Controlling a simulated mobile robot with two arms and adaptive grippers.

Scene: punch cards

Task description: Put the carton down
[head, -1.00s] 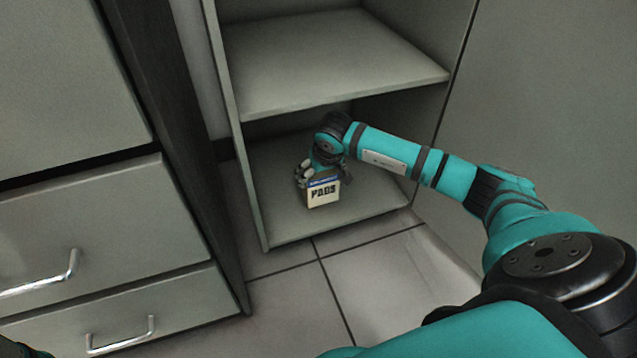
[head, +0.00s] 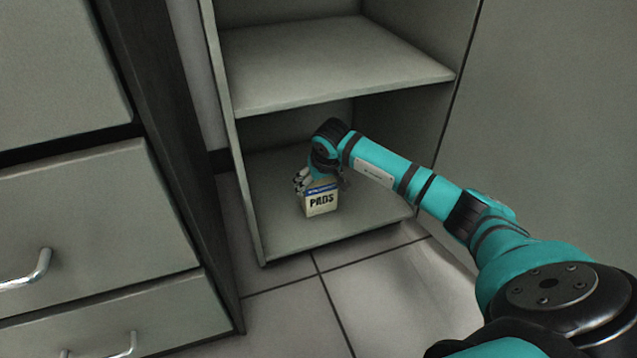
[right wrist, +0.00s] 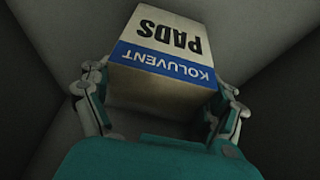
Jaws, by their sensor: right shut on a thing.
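The carton (head: 321,201) is a small cream box with a blue band and the word PADS. In the head view it is at the bottom shelf (head: 300,239) of the open cabinet, upright, near the shelf's front. I cannot tell for sure whether its base touches the shelf. My left gripper is not in view.
Drawers with metal handles (head: 30,270) are at the left. The tiled floor (head: 370,290) in front is clear.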

